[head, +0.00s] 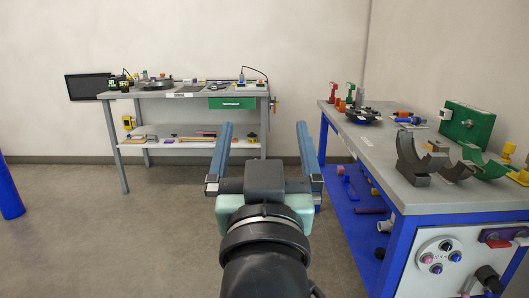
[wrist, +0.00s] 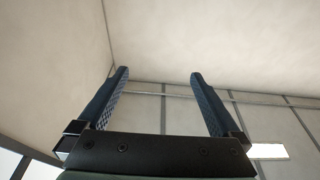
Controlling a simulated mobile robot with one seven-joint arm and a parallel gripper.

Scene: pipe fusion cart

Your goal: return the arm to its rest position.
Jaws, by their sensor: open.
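My gripper (head: 264,150) points away from me in the lower middle of the head view, with its two blue fingers spread wide and nothing between them. The wrist view also shows my gripper (wrist: 159,75) open and empty, against bare wall and ceiling. The gripper is apart from both benches in the head view. My dark arm hides part of the floor at the bottom centre.
A blue-framed workbench (head: 385,165) stands close on the right, holding grey clamp shells (head: 413,160) and a green box (head: 466,127). A grey bench (head: 150,95) with a green drawer (head: 232,103) stands at the back wall. A blue post (head: 8,190) is at far left. Floor (head: 110,240) on the left is clear.

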